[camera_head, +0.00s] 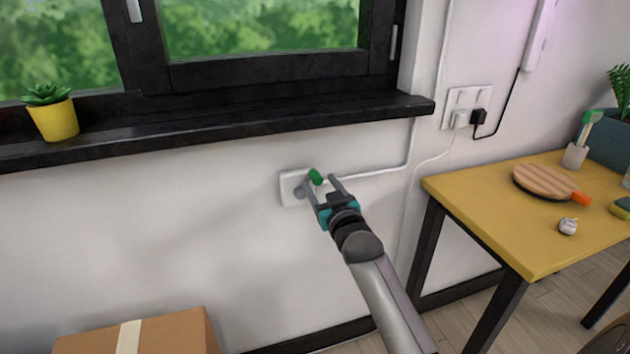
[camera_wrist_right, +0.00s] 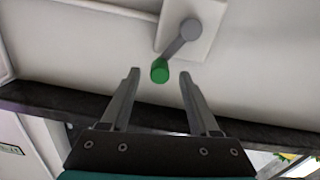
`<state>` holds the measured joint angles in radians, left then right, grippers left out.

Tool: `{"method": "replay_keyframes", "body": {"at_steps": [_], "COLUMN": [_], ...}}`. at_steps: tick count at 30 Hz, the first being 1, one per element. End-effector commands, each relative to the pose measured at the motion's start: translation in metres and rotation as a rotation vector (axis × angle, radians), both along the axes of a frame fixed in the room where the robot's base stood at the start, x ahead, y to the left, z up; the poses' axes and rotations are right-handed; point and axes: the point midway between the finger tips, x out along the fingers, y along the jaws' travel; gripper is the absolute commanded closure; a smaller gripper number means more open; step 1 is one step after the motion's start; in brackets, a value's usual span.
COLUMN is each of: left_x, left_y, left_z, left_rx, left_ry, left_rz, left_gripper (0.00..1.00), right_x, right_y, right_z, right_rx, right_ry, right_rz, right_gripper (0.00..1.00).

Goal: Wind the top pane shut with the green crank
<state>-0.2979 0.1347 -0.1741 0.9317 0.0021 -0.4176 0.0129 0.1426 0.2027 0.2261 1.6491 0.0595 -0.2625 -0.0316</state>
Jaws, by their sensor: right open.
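The crank has a green knob (camera_head: 315,176) on a grey arm, fixed to a white wall plate (camera_head: 288,188) below the window sill. In the right wrist view the green knob (camera_wrist_right: 160,71) sits just beyond and between the fingertips, and the grey crank arm (camera_wrist_right: 180,42) runs up and right to its pivot. My right gripper (camera_head: 322,184) is open around the line of the knob, with no visible contact; it also shows in the right wrist view (camera_wrist_right: 158,76). The window (camera_head: 265,68) has a dark frame; the top pane is not clearly visible. My left gripper is not in view.
The dark sill (camera_head: 240,120) juts out above the crank and holds a yellow plant pot (camera_head: 54,119). A yellow table (camera_head: 480,205) stands at the right with a round wooden board (camera_head: 545,181). A cardboard box (camera_head: 180,335) stands at lower left.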

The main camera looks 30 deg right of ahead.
Motion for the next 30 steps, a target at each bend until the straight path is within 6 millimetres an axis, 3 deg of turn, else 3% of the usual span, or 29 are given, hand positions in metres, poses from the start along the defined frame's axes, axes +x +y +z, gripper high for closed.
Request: {"method": "replay_keyframes", "body": {"at_steps": [12, 26, 30], "left_x": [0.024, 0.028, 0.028], "left_y": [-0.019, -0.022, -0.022], "left_z": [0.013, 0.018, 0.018], "left_rx": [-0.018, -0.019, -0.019], "left_ry": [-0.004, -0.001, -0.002], "left_rz": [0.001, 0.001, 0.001], "left_gripper": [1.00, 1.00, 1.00], "right_x": [0.039, 0.045, 0.045], "right_y": [-0.009, -0.011, -0.011], "right_z": [-0.001, 0.000, 0.000], "right_rx": [0.000, 0.000, 0.000], "right_ry": [0.000, 0.000, 0.000], "right_rz": [0.001, 0.000, 0.000], "right_gripper": [0.38, 0.38, 0.52]}}
